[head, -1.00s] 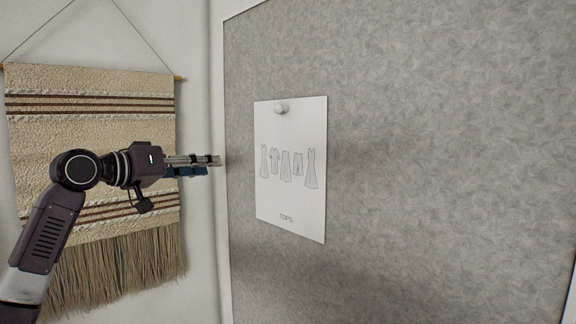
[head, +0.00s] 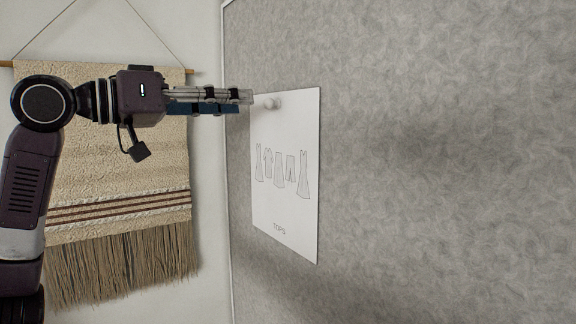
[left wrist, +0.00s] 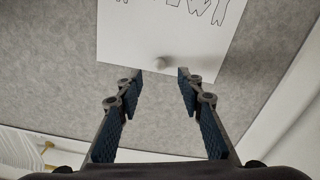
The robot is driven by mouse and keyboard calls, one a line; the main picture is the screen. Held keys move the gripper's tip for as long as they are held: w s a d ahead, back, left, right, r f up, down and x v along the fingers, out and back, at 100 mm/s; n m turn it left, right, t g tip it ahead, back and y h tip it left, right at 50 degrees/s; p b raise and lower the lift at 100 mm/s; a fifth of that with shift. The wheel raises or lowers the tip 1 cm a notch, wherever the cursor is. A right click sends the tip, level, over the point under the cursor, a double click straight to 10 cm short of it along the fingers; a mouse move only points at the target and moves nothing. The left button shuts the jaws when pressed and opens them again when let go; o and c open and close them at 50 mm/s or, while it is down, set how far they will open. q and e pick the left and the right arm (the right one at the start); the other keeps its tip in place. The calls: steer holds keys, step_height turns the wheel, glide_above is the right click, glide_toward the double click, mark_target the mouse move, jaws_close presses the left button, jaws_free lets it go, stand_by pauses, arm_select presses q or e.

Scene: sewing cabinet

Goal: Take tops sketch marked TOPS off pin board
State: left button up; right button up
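The tops sketch (head: 284,210) is a white sheet with line-drawn garments and the word TOPS near its bottom. It hangs on the grey pin board (head: 430,150), held by a round white pin (head: 272,103) near its top edge. My left gripper (head: 248,99) is just left of the pin, pointing right toward it. In the left wrist view, the left gripper (left wrist: 160,75) is open, and the pin (left wrist: 162,63) lies between and just beyond its fingertips. The sketch (left wrist: 150,35) shows there with its pinned edge toward me. My right gripper is not in view.
A beige woven wall hanging (head: 120,225) with a fringe hangs on the wall to the left, behind my left arm. The board's pale frame edge (head: 229,230) runs vertically left of the sketch. The board right of the sketch is bare.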

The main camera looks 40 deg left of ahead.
mark_target(265, 104)
arm_select(q)
steer(key=p+x, duration=0.2)
steer(key=x, duration=0.1)
steer(key=shift+d+r, duration=0.1)
steer(key=p+x, duration=0.1)
steer(key=x, duration=0.1)
steer(key=shift+w, duration=0.3)
steer(key=shift+w+d+f, duration=0.15)
steer(key=shift+w+f, duration=0.05)
steer(key=shift+w, duration=0.3)
steer(key=shift+s, duration=0.2)
steer(key=shift+c, duration=1.1)
jaws_close()
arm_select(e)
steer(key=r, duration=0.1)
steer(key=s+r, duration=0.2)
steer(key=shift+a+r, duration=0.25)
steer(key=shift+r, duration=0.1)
